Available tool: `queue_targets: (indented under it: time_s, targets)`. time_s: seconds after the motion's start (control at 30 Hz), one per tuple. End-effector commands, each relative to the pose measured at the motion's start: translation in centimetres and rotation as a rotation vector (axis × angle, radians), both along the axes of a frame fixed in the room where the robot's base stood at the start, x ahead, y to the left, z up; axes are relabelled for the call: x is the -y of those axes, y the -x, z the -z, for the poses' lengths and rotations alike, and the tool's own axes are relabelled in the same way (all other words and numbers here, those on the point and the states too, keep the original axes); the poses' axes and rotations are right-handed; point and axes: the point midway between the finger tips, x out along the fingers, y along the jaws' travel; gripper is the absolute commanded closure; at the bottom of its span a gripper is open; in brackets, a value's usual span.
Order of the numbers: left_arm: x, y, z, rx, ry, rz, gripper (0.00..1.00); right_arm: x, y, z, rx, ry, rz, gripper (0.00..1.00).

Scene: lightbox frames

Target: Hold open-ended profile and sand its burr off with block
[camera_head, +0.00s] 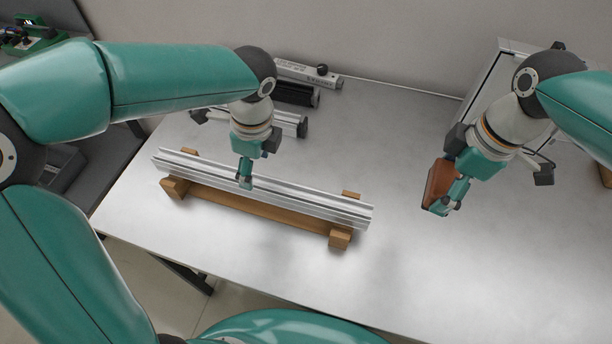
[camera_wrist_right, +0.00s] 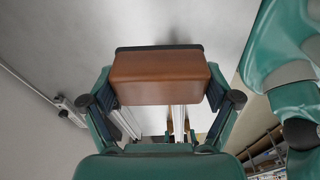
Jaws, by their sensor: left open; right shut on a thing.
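A silver aluminium profile (camera_head: 310,205) lies across a wooden cradle (camera_head: 265,213) on the table; its right end is bare, and any burr is too small to see. My left gripper (camera_head: 245,182) points down at the middle of the profile and is open; I cannot tell whether its fingers touch it. My right gripper (camera_head: 440,201) is shut on a brown sanding block (camera_head: 436,183) with a dark face, held over the table to the right of the profile. In the right wrist view the block (camera_wrist_right: 160,78) sits between both fingers, with the profile (camera_wrist_right: 178,122) partly hidden behind it.
Behind the profile, near the wall, lie another silver profile (camera_head: 288,121), a black bar (camera_head: 296,94) and a pale labelled bar (camera_head: 306,73). A light framed panel (camera_head: 484,84) stands at the back right. The table (camera_head: 400,270) is clear at the front right.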

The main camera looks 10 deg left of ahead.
Motion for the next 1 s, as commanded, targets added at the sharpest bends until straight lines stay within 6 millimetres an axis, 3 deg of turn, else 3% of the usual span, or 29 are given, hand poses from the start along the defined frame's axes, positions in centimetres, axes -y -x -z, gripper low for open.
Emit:
queue_targets:
  time_s: [0.2, 0.4, 0.83, 1.0]
  targets:
    - [-0.5, 0.1, 4.0, -0.004, -0.001, 0.001, 0.29, 0.0, 0.0, 0.0, 0.001, 0.000, 0.001, 0.40]
    - [-0.8, 0.0, 6.4, -0.002, -0.001, 0.001, 0.29, 0.0, 0.0, 0.0, 0.001, 0.000, 0.001, 0.40]
    - [-0.8, 0.0, 7.2, 0.000, 0.000, 0.002, 0.29, 0.1, 0.0, 0.0, 0.001, 0.000, 0.002, 0.40]
    - [-0.8, -0.1, 7.2, 0.000, 0.000, 0.002, 0.57, 0.1, 0.0, 0.0, 0.001, 0.000, 0.002, 0.40]
